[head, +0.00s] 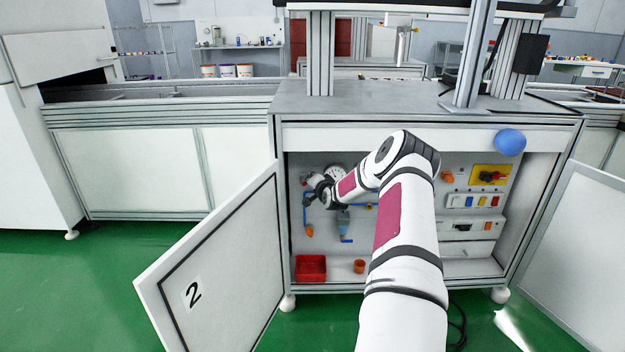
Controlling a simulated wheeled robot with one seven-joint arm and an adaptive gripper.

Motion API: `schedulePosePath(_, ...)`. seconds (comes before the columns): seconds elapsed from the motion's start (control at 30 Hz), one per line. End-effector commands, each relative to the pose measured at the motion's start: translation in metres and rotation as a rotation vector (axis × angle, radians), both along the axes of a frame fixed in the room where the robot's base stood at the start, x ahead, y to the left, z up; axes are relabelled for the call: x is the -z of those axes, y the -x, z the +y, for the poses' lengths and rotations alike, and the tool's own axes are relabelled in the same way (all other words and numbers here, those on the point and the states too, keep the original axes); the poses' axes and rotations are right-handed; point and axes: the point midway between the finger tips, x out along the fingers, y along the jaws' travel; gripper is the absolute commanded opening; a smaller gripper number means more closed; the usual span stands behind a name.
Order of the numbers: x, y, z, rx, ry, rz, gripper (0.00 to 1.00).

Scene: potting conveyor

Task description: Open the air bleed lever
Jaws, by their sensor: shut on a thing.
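My gripper (308,197) is inside the open cabinet (427,137), at the left of its back panel. It is dark, small in the picture, and shut on a small part at the blue air line (347,194). This part appears to be the air bleed lever. The fingers hide most of it, so its angle cannot be told. A round pressure gauge (335,171) sits just right of and above my gripper, partly covered by my arm. A filter bowl (343,224) hangs below right, and an orange fitting (309,231) hangs directly below.
The left cabinet door (222,265), marked 2, and the right door (580,245) stand open. A red bin (310,267) and an orange cup (359,266) stand on the cabinet floor. A yellow switch plate (490,175) is at right. A blue ball (510,142) is at the upper right.

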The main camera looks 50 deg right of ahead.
Motion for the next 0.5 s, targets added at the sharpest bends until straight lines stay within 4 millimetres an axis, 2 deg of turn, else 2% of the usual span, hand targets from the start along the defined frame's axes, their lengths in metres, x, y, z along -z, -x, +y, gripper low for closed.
schedulePosePath(0.5, -0.0112, -0.0125, 0.0108, -0.002, 0.323, 0.373, 0.0)
